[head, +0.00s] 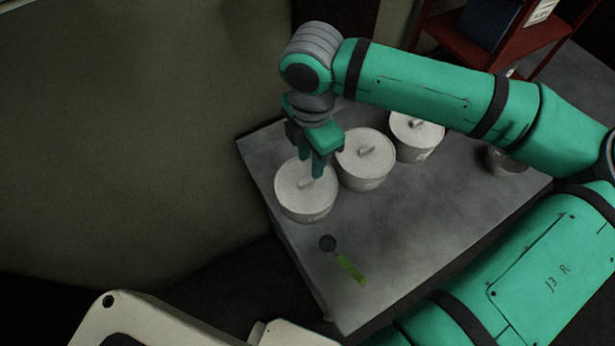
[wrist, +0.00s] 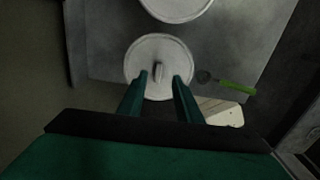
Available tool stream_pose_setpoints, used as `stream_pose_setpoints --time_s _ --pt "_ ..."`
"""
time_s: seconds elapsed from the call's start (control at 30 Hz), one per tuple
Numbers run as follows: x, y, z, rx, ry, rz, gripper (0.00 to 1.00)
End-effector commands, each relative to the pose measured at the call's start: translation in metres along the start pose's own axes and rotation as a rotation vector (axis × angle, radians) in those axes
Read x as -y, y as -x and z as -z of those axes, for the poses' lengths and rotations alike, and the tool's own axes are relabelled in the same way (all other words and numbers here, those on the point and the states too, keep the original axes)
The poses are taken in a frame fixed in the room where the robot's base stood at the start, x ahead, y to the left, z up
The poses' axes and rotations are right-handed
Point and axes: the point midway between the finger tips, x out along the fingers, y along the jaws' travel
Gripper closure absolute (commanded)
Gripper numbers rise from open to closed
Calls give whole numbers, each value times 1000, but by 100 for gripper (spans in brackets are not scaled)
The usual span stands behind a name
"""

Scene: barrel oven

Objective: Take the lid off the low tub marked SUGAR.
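Three low white tubs with lids stand in a row on the grey table (head: 400,245); no marking is readable, so I cannot tell which is SUGAR. My gripper (head: 311,172) is over the leftmost tub (head: 312,216). That tub's lid (head: 289,187) is on and has a small bar handle (head: 307,184). In the wrist view my gripper (wrist: 160,77) is open, with one finger on each side of the handle (wrist: 158,71) and a gap to both. I cannot tell whether the fingertips are down level with the handle.
The middle tub (head: 366,176) stands close to the right of the leftmost tub, and the far tub (head: 417,140) is behind it. A green-handled utensil (head: 351,270) lies in front. A dark pot (head: 507,161) is at the right. A wall (head: 130,130) rises at the left.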

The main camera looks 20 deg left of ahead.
Motion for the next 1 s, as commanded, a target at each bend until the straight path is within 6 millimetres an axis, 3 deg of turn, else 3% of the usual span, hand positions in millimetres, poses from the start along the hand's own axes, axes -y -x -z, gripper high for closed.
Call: stream_pose_setpoints --time_s 0.27,0.6,0.9,0.93,1.0 --pt "0 -21 0 0 -1 0 69" --pt "-2 -63 -1 -1 -2 0 69" --pt "-2 -69 -1 0 -1 -1 69" --pt "-2 -68 -1 0 -1 -1 71" --pt "-2 -68 -1 0 -1 -1 88"
